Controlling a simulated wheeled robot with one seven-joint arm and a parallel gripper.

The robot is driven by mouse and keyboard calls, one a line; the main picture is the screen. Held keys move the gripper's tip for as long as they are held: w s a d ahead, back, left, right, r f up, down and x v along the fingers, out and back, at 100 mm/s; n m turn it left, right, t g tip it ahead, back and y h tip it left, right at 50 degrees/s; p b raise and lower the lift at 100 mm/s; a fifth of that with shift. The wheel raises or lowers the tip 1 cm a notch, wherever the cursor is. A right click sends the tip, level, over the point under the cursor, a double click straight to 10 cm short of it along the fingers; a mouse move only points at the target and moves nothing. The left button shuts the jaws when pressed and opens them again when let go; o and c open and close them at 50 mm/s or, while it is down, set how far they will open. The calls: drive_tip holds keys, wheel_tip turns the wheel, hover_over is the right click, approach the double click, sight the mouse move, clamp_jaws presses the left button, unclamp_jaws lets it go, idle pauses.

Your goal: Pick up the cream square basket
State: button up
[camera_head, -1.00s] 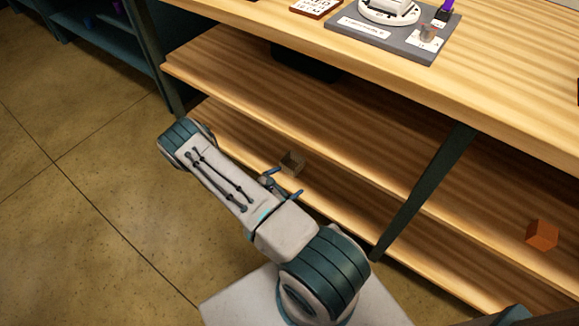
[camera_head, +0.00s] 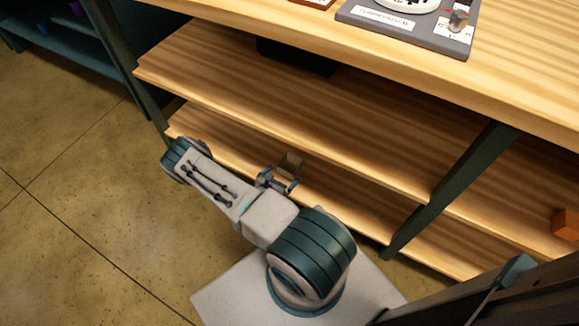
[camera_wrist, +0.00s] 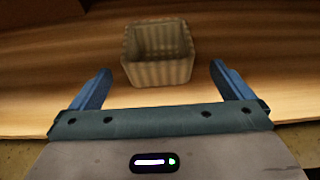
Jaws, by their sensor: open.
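The cream square basket (camera_wrist: 158,70) stands upright on a wooden shelf in the wrist view, open at the top, with ribbed sides. It looks empty. In the head view the basket (camera_head: 291,162) is small and dim on the lower shelf, just beyond my gripper (camera_head: 277,180). In the wrist view my gripper (camera_wrist: 160,88) is open, with a blue finger on each side. The basket lies ahead of and between the fingers, its near face about level with the fingertips. I see no contact with either finger.
The lower shelf (camera_head: 345,205) is bare around the basket. An upper shelf (camera_head: 330,130) and the tabletop (camera_head: 250,25) overhang it. A dark table leg (camera_head: 450,185) stands to the right. An orange block (camera_head: 566,224) sits on the shelf at far right. A turntable board (camera_head: 405,28) lies on top.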

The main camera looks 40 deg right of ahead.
sight(285, 171)
drive_tip(key=x, duration=0.4)
drive_tip(key=shift+w+a+f+b, duration=0.1)
drive_tip(key=shift+w+b, duration=0.05)
drive_tip(key=shift+b, duration=0.25)
drive_tip(key=b+x, duration=0.2)
drive_tip(key=x, duration=0.3)
drive_tip(key=shift+f, duration=0.1)
drive_tip(key=c, duration=0.9)
